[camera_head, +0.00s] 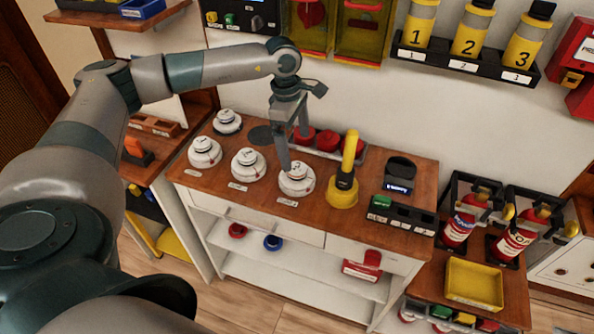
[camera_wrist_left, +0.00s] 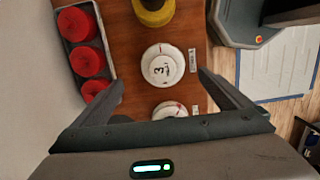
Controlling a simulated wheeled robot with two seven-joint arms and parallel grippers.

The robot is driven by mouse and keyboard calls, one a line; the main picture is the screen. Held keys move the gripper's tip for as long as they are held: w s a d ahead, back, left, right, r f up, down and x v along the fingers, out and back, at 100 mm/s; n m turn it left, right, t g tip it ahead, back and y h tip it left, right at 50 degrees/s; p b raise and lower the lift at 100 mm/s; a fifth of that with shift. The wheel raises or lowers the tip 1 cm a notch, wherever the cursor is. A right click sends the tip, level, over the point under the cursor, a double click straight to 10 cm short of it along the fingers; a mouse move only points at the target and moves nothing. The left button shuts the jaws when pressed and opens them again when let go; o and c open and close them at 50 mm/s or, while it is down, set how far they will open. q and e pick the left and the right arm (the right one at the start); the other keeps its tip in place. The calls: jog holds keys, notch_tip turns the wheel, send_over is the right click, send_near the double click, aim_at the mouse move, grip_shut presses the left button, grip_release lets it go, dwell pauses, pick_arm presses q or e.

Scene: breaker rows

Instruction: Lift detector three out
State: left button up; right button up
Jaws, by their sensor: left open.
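Detector three (camera_head: 297,181) is a white round smoke detector at the right end of the front row on the wooden counter top. In the left wrist view, detector three (camera_wrist_left: 162,65) shows a black 3 on its face. My left gripper (camera_head: 294,152) is open and points down just above it; one finger overlaps it in the head view. In the left wrist view, my left gripper (camera_wrist_left: 162,82) has its fingers spread on either side, with nothing between them touching that I can see. Another detector (camera_head: 248,165) sits to its left. My right gripper is not in view.
Two more detectors (camera_head: 205,152) stand further left. A yellow upright tool (camera_head: 343,190) is close on the right. A tray of red caps (camera_head: 328,155) lies behind. A black holder (camera_head: 398,174) and a black rack (camera_head: 403,214) stand further right. A dark empty disc (camera_head: 260,135) lies behind.

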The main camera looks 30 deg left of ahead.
aim_at(297, 167)
pick_arm(q)
jog(key=f+p, duration=0.1)
jog(key=f, duration=0.2)
jog(key=shift+d+f, duration=0.2)
jog(key=shift+f, duration=0.35)
jog(key=shift+s+f+p, duration=0.1)
jog(key=shift+f+p, duration=0.3)
jog(key=shift+p, duration=0.35)
jog(key=shift+s+f+p, duration=0.15)
jog(key=shift+f+p, duration=0.6)
jog(key=shift+f, duration=0.05)
jog(key=shift+d+f+p, duration=0.2)
jog(key=shift+f+p, duration=0.2)
jog(key=shift+f, duration=1)
jog(key=shift+c, duration=0.5)
jog(key=c, duration=1.1)
